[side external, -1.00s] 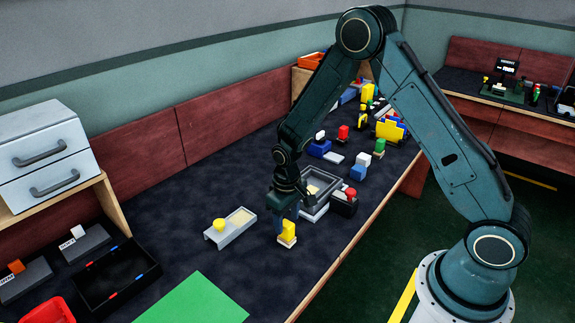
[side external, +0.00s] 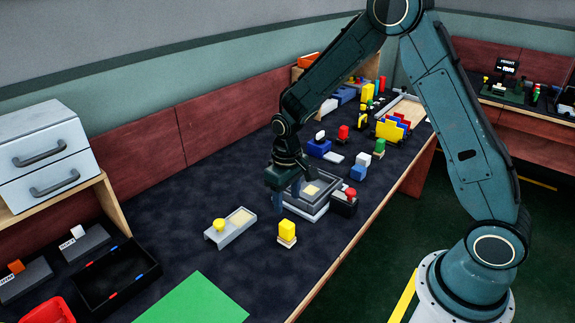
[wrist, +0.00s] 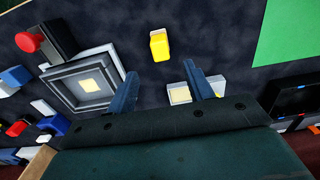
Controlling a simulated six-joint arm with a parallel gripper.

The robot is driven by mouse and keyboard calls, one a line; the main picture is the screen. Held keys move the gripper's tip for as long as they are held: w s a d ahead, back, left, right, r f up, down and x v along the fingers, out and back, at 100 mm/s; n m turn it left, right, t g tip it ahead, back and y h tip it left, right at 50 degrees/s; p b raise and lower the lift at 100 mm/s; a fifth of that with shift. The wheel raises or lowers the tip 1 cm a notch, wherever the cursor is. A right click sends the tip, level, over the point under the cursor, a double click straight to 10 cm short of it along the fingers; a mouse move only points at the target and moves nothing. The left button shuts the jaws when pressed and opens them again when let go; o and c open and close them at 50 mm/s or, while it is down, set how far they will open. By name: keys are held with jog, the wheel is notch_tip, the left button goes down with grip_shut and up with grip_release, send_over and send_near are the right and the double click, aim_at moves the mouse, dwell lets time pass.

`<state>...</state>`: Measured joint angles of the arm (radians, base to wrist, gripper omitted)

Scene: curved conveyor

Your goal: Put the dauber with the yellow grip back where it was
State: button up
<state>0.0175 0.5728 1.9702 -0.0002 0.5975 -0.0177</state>
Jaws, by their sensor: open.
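The dauber with the yellow grip (side external: 287,229) stands upright on the dark table, its yellow block on a pale base. It also shows in the wrist view (wrist: 159,47), just beyond the gap between my fingertips. My gripper (side external: 287,205) is open and empty, above and behind the dauber, clear of it. In the wrist view my two blue fingers (wrist: 160,75) are spread wide with nothing between them. A grey tray (side external: 213,238) with a yellow knob and a cream pad lies left of the dauber. My fingers partly hide it in the wrist view.
A grey square-framed box (side external: 318,211) with a pale pad stands behind the dauber, partly covered by my gripper. A black block with a red knob (side external: 345,204) is beside it. A green sheet (side external: 195,300) and a black tray (side external: 112,280) lie at front left. Table between them is clear.

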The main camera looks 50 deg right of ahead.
jog(key=s+r+t, duration=0.1)
jog(key=s+r, duration=0.3)
jog(key=r, duration=0.4)
jog(key=s+r+t, duration=0.2)
jog(key=s+r, duration=0.2)
jog(key=r, duration=0.4)
jog(key=s+r+t, duration=0.1)
jog(key=s+r, duration=0.2)
jog(key=s, duration=0.5)
jog(key=s+r+t, duration=0.1)
jog(key=s+r, duration=0.3)
jog(key=s, duration=0.4)
jog(key=shift+s+a+r+t, duration=0.2)
jog(key=shift+s+a+t, duration=0.1)
jog(key=shift+a, duration=0.05)
